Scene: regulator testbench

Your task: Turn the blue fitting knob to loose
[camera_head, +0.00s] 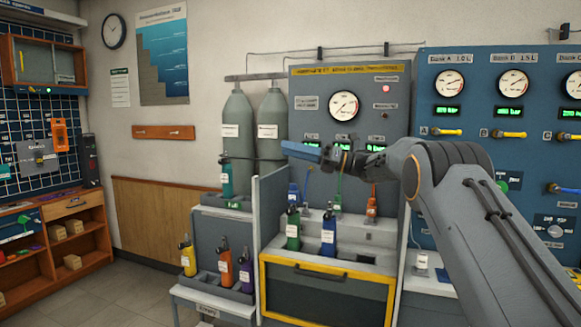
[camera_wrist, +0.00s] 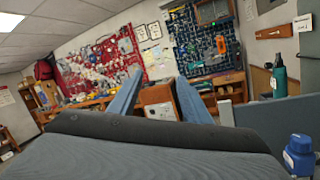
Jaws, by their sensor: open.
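My gripper (camera_head: 300,150) is raised in front of the grey test bench panel, with its blue fingers pointing left. In the wrist view my gripper (camera_wrist: 160,80) shows two blue fingers spread apart with nothing between them. A small blue fitting (camera_head: 293,192) stands at the back left of the bench deck, below my gripper and apart from it. Its knob is too small to read a setting. A blue bottle (camera_head: 328,233) stands upright in front of it. A blue capped object (camera_wrist: 299,155) is at the lower right of the wrist view; I cannot tell which one it is.
A green bottle (camera_head: 293,230) stands beside the blue one. Green (camera_head: 338,203) and orange (camera_head: 372,203) fittings are on the deck to the right. A grey partition (camera_head: 271,215) borders the bench on the left. Open floor (camera_head: 130,280) lies farther left.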

